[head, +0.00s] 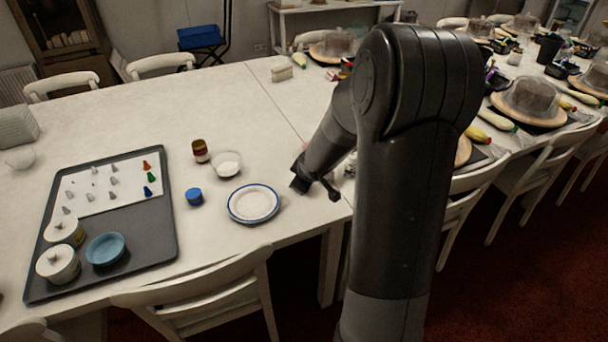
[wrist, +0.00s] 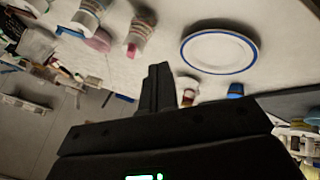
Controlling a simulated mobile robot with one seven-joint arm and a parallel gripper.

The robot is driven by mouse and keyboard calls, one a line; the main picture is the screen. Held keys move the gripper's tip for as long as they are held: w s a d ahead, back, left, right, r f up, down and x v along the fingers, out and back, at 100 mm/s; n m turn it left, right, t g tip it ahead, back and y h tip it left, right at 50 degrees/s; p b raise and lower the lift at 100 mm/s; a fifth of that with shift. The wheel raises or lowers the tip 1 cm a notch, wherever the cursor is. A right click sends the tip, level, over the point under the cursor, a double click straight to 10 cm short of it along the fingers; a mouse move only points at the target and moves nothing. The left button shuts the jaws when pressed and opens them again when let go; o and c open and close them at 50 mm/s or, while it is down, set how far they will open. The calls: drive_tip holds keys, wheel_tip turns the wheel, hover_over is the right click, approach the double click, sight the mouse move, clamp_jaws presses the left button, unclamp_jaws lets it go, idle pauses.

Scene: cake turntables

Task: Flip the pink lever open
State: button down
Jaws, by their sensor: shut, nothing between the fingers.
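My gripper (head: 331,190) is low over the near side of the white table in the head view, right of the blue-rimmed plate. In the wrist view its black fingers (wrist: 155,88) are together with nothing between them. No lever can be made out for certain. A small pink thing (wrist: 98,41) lies at the upper left of the wrist view, apart from the fingers, beside whitish containers. It is too blurred to tell whether it is the pink lever or how it stands. In the head view my arm hides the table behind it.
The blue-rimmed plate (head: 253,204) lies left of my gripper. A blue cup (head: 194,196), a glass bowl (head: 227,163) and a brown jar (head: 200,151) stand nearby. A dark tray (head: 150,245) is at the left. Chairs line the near edge. Turntables (head: 528,104) stand at the right.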

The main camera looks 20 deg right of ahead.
drive_tip(key=w+d+f, duration=0.3)
drive_tip(key=w+f, duration=0.1)
drive_tip(key=w, duration=0.2)
drive_tip(key=shift+w+d+f, duration=0.15)
drive_tip(key=shift+f, duration=0.15)
